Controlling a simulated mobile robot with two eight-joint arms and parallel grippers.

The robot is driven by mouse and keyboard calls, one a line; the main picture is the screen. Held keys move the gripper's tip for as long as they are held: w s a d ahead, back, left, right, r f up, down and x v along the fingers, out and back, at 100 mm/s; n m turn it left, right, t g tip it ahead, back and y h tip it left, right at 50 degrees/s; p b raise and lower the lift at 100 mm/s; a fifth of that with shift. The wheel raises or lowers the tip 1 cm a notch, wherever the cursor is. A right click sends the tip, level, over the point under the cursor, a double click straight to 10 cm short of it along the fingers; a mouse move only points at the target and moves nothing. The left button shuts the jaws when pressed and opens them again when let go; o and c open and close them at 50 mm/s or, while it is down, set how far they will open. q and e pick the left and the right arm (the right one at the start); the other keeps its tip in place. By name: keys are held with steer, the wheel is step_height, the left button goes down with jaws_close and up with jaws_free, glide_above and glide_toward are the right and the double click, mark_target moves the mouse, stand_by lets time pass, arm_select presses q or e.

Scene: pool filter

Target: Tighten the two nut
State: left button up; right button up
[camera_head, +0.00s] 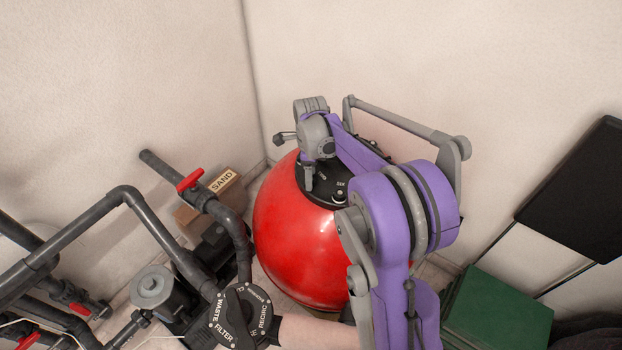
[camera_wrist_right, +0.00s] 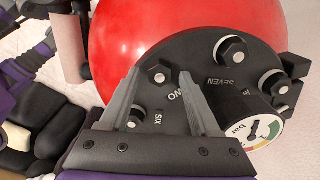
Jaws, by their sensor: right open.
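The red filter tank (camera_head: 300,245) stands by the corner and has a black round lid (camera_head: 322,192) on top. In the right wrist view the lid (camera_wrist_right: 205,70) carries several hex nuts on bolts. My right gripper (camera_wrist_right: 159,76) is open over the lid, pointing down at it in the head view (camera_head: 309,180). The nut by the upside-down label "TWO" (camera_wrist_right: 159,72) shows between its fingertips; I cannot tell whether they touch it. The nut by "SEVEN" (camera_wrist_right: 231,50) is to the right. The nut near "SIX" (camera_wrist_right: 138,119) is partly behind the left finger. My left gripper is out of view.
A pressure gauge (camera_wrist_right: 254,122) rises from the lid beside the right finger. Grey pipes (camera_head: 130,200) with red valve handles and a multiport valve (camera_head: 243,315) fill the left. A green box (camera_head: 497,310) stands right. Walls close in behind the tank.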

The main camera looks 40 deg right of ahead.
steer(key=shift+r+p, duration=1.85)
steer(key=shift+r, duration=1.2)
steer(key=shift+f, duration=0.1)
step_height(320, 180, up, 11)
steer(key=s+a+f+n+t, duration=0.2)
steer(key=s+a+f+n, duration=0.2)
steer(key=s+a+n, duration=0.6)
steer(key=s+a+f+n+t+p, duration=0.1)
steer(key=s+a+f+n+t, duration=0.2)
steer(key=s+a+n, duration=0.6)
step_height(320, 180, down, 2)
steer(key=s+n, duration=0.1)
steer(key=n, duration=0.7)
steer(key=shift+a, duration=0.4)
